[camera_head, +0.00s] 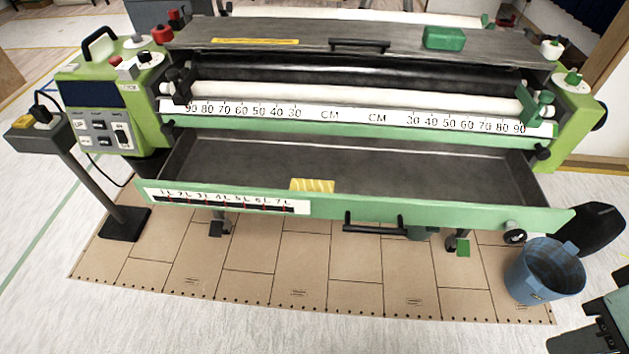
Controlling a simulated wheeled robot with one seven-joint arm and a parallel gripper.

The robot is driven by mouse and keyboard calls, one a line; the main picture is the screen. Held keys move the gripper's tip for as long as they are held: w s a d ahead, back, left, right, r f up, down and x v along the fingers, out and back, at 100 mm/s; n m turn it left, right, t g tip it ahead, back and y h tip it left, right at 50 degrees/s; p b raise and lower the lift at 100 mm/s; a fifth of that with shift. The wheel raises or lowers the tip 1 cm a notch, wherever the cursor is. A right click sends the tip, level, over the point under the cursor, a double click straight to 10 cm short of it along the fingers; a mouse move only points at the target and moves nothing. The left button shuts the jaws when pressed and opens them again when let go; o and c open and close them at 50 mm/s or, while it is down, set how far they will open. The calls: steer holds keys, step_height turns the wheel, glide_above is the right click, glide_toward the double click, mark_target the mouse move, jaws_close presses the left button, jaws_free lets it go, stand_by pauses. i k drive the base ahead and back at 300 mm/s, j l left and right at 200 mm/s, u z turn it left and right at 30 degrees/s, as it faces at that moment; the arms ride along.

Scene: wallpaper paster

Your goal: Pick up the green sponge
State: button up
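The green sponge (445,38) is a small green block. It lies on the flat dark top lid of the wallpaper paster (290,32), right of the lid's black handle (360,45). Its top and front face show, and nothing covers it.
Below the lid are a white roller, a centimetre scale and an open trough (400,170). A yellow striped piece (312,185) sits at the trough's front edge. A blue bucket (545,272) stands at lower right, near a dark cut-off part. A pedestal (85,175) stands left.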

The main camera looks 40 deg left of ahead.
mark_target(434, 37)
steer(key=u, duration=0.8)
